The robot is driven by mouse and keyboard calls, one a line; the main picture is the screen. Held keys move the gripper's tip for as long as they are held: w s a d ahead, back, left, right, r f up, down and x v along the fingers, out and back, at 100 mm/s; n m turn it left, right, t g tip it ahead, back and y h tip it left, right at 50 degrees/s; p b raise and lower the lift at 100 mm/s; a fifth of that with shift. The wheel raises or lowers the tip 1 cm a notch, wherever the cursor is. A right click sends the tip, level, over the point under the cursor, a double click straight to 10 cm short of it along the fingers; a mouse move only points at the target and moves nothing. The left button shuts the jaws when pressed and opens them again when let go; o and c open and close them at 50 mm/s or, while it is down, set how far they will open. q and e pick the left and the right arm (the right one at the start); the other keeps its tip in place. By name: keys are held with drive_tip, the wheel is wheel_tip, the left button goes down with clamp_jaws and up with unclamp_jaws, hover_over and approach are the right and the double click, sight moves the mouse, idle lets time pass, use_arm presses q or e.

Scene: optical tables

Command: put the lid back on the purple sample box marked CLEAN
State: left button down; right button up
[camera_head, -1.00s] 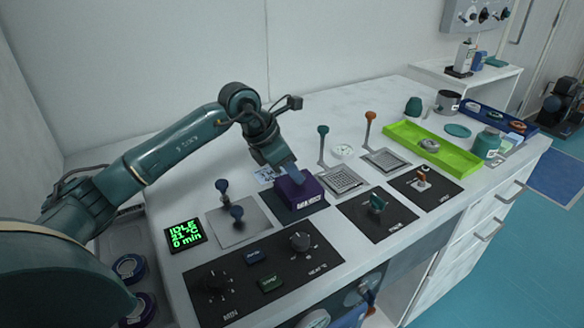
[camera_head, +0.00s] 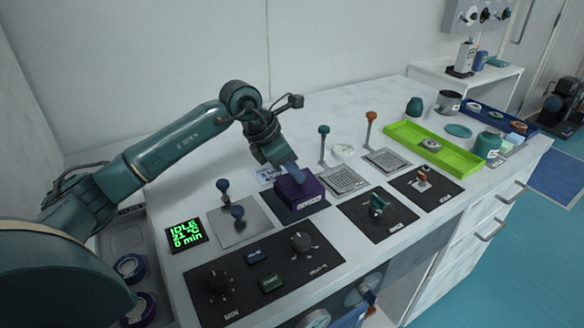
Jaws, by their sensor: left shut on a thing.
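The purple sample box (camera_head: 308,203) stands on a dark pad on the table, with a pale label on its front that is too small to read surely. A purple lid (camera_head: 306,184) appears to lie level on top of it; I cannot tell whether it is fully seated. My left gripper (camera_head: 293,177) reaches down from above onto the top of the box and is shut on the lid, most likely by its handle. The fingertips partly hide the grip. My right gripper is not in view.
Left of the box is a grey plate (camera_head: 258,232) with blue-topped knobs. A black control panel (camera_head: 238,290) lies in front, metal plates (camera_head: 345,181) with upright levers to the right. A green tray (camera_head: 461,161) stands farther right.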

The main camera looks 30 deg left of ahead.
use_arm(q)
drive_tip(key=c, duration=1.1)
unclamp_jaws()
drive_tip(key=shift+c, duration=0.2)
drive_tip(key=shift+o, duration=0.4)
drive_tip(key=o, duration=0.4)
drive_tip(key=shift+r, duration=0.15)
wheel_tip(320, 180, up, 7)
drive_tip(key=p, duration=0.5)
drive_tip(key=shift+c, duration=0.2)
